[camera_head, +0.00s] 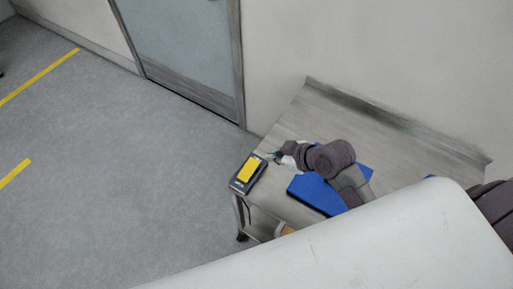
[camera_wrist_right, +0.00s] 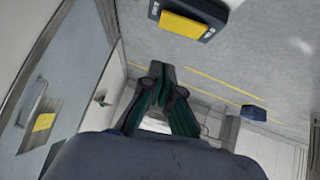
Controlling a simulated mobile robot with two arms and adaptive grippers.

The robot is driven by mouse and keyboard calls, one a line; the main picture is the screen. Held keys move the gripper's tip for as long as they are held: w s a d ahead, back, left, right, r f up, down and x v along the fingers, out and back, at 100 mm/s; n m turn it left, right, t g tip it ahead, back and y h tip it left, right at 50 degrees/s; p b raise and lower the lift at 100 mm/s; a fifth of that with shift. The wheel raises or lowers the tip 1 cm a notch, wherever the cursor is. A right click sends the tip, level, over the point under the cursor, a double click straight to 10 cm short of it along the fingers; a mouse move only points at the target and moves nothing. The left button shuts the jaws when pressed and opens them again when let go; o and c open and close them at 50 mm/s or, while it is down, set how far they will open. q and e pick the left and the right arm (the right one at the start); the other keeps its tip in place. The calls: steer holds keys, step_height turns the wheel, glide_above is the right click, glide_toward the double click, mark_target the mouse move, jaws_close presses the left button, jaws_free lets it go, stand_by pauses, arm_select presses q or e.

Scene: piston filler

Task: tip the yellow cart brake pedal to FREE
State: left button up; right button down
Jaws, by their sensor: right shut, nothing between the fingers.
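The yellow brake pedal (camera_head: 248,170) sits in a dark housing at the left corner of the grey cart (camera_head: 285,127). It also shows at the top of the right wrist view (camera_wrist_right: 195,27), with small pale marks on the housing at both its ends. My right gripper (camera_head: 272,156) is shut and empty, just right of the pedal in the head view. In the right wrist view its closed fingertips (camera_wrist_right: 161,72) appear below the pedal, with a visible gap between them. I cannot tell the pedal's tilt for sure. My left gripper is not in view.
A blue object (camera_head: 316,194) lies on the cart top beneath my right arm. A large white surface (camera_head: 380,245) fills the lower right foreground. A door (camera_head: 188,50) and wall stand behind. The grey floor left of the cart is clear, with yellow lines (camera_head: 40,77).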

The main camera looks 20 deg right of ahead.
steer(key=s, duration=0.1)
glide_toward(249, 162)
steer(key=w+a+r, duration=0.2)
steer(key=p+x, duration=0.1)
steer(key=x, duration=0.2)
steer(key=shift+d+f, duration=0.15)
steer(key=shift+f, duration=0.05)
steer(key=f, duration=0.2)
steer(key=shift+d+f, duration=0.25)
steer(key=shift+f, duration=0.05)
steer(key=shift+d+f, duration=0.1)
steer(key=shift+f, duration=0.5)
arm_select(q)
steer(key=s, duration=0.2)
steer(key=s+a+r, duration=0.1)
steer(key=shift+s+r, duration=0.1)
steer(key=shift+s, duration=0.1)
